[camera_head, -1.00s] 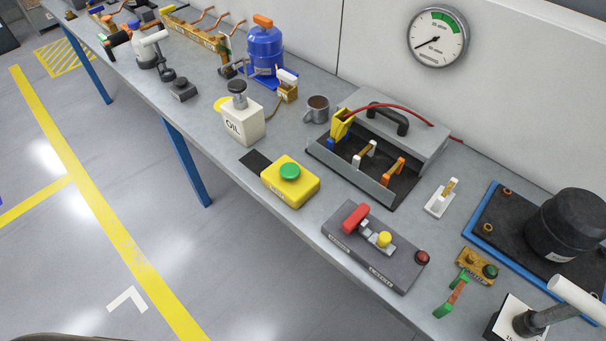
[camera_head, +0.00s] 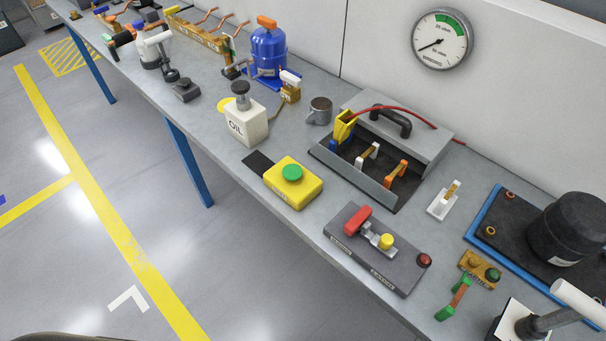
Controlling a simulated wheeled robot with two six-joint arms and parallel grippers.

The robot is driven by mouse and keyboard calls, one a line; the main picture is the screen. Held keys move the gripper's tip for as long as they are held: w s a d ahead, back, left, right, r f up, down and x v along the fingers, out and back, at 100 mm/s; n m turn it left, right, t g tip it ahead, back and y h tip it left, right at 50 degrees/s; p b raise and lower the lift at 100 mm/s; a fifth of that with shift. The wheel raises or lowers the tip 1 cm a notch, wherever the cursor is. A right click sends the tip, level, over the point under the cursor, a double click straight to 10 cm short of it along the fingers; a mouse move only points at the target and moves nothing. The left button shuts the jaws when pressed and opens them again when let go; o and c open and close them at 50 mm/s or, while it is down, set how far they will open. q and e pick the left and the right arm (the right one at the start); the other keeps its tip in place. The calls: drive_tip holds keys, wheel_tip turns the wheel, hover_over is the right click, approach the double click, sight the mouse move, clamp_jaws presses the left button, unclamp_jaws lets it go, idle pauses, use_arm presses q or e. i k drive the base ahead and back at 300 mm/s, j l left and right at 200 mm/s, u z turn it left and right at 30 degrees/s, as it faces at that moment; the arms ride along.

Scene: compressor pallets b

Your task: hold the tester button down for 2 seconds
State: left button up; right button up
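A yellow box (camera_head: 291,190) with a large round green button (camera_head: 292,172) on top sits near the front edge of the bench, left of the middle. A grey fixture (camera_head: 350,257) to its right has a red handle (camera_head: 357,219), a yellow knob (camera_head: 386,241) and a red button (camera_head: 424,260). I cannot tell from the labels which of these is the tester. Neither of my grippers is in view, and nothing touches any of these buttons.
A black compressor (camera_head: 570,228) on a blue-edged pallet is at right. A gauge (camera_head: 442,39) hangs on the wall. Floor in front is clear.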

sight(292, 172)
drive_tip(key=k+j+z, duration=0.1)
drive_tip(key=j+z, duration=0.25)
drive_tip(key=k+j+z, duration=0.1)
drive_tip(key=z, duration=0.25)
